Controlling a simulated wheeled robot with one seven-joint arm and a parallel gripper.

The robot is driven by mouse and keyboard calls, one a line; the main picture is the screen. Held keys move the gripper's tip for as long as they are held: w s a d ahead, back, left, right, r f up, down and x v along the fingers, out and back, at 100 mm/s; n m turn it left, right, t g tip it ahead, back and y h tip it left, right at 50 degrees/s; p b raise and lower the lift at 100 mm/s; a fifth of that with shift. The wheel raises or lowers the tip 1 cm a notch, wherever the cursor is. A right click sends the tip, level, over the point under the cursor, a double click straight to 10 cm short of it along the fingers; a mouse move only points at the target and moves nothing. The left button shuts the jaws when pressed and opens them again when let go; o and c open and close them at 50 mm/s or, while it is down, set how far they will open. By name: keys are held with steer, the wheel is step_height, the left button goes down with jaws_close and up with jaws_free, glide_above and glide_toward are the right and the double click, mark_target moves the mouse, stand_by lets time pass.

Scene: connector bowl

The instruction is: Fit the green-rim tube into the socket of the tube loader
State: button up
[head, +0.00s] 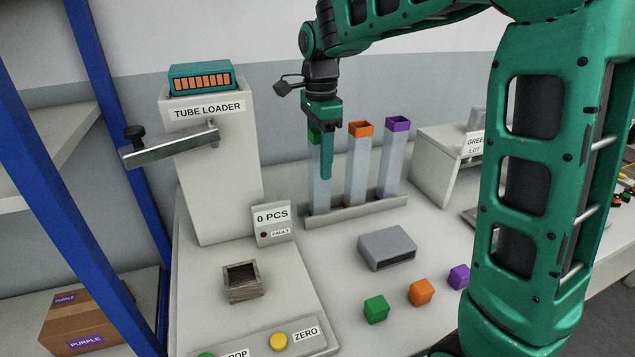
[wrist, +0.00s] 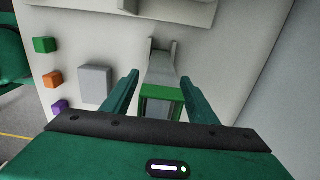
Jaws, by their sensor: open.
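The green-rim tube (head: 314,190) is a tall translucent square tube standing upright at the left end of a rack. In the wrist view the green-rim tube (wrist: 162,92) shows between my two fingers. My gripper (head: 326,172) points down over this tube, open, with a finger on either side; part of the tube is hidden behind a finger in the head view. I cannot tell whether the fingers touch it. The tube loader (head: 215,170) is a tall pale cabinet at the left, with a teal slotted block (head: 202,79) on top and a metal lever. I cannot make out which part is the socket.
An orange-rim tube (head: 359,170) and a purple-rim tube (head: 395,155) stand in the same rack (head: 345,212). A counter (head: 272,222) reads 0 PCS.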

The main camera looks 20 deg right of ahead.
jaws_close()
